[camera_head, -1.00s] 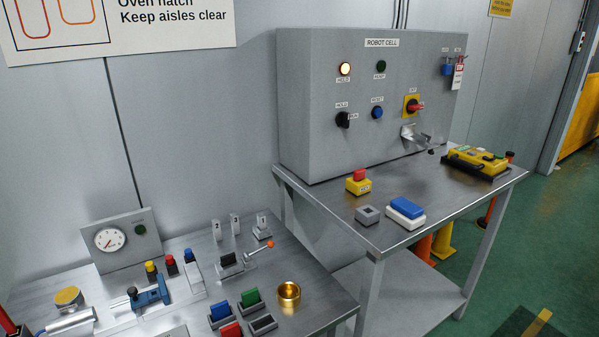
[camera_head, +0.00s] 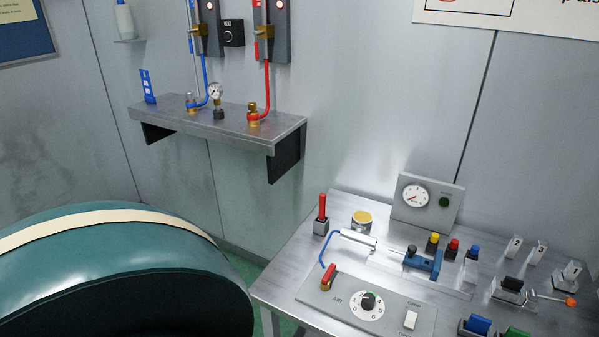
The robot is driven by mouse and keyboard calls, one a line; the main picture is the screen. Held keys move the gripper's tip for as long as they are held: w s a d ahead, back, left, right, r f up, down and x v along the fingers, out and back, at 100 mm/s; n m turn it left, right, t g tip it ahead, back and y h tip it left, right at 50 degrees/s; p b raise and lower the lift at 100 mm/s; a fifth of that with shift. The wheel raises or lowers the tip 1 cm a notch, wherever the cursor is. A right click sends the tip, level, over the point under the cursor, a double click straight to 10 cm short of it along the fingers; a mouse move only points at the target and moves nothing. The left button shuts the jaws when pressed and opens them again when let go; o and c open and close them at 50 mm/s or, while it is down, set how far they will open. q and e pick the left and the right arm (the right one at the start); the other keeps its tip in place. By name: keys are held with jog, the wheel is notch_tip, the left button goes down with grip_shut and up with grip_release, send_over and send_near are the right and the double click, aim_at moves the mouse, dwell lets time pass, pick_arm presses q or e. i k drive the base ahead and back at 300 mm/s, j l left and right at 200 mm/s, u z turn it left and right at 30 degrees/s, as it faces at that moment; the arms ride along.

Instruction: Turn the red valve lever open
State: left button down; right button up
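A short red lever (camera_head: 328,273) on a brass valve body is on the panel marked AIR (camera_head: 317,292), at the front left of the metal bench. A blue hose runs from it up to a silver cylinder (camera_head: 358,243). Another red lever (camera_head: 257,50) hangs beside a brass fitting on the wall, above the red hose (camera_head: 267,90). The frame does not show which of the two is the task's lever, or whether either valve is open. Neither of my grippers is in view.
The bench also holds a dial (camera_head: 368,301), a gauge panel (camera_head: 428,203), a red upright handle (camera_head: 322,208) and coloured buttons. A wall shelf (camera_head: 215,124) carries brass fittings. A large teal rounded body (camera_head: 110,270) with a cream band fills the lower left.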

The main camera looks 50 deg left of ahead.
aim_at(324, 282)
jog(key=j+u, duration=0.1)
jog(key=u, duration=0.3)
jog(key=j+u, duration=0.1)
jog(key=u, duration=0.3)
jog(key=j+u, duration=0.1)
jog(key=u, duration=0.35)
jog(key=i+l+z, duration=0.15)
jog(key=z, duration=0.3)
